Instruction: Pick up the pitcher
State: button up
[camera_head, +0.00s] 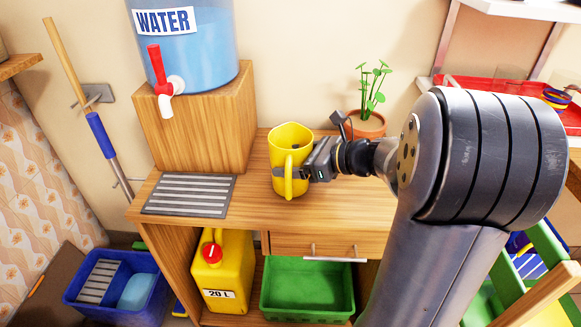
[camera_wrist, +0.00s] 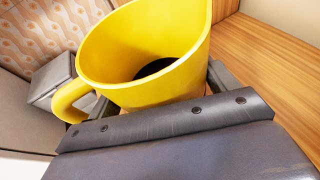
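The yellow pitcher (camera_head: 293,138) stands upright at the middle of the wooden counter, its handle facing the head camera. It appears to rest on the counter, though a small gap under it would be hard to see. My gripper (camera_head: 291,173) reaches in from the right, with its fingers around the pitcher's lower body. In the wrist view, the pitcher (camera_wrist: 150,70) fills the space between my fingertips (camera_wrist: 160,95), one on each side, with its handle at the left. The fingers are close to its walls, but I cannot tell whether they press on it.
A water dispenser (camera_head: 190,45) with a red tap stands on a wooden block (camera_head: 208,127) to the left, above a grey drain grate (camera_head: 190,194). A potted plant (camera_head: 365,125) stands behind my wrist. A red tray (camera_head: 490,88) is at the back right. The counter between grate and pitcher is clear.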

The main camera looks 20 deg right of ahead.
jog(key=c, duration=0.6)
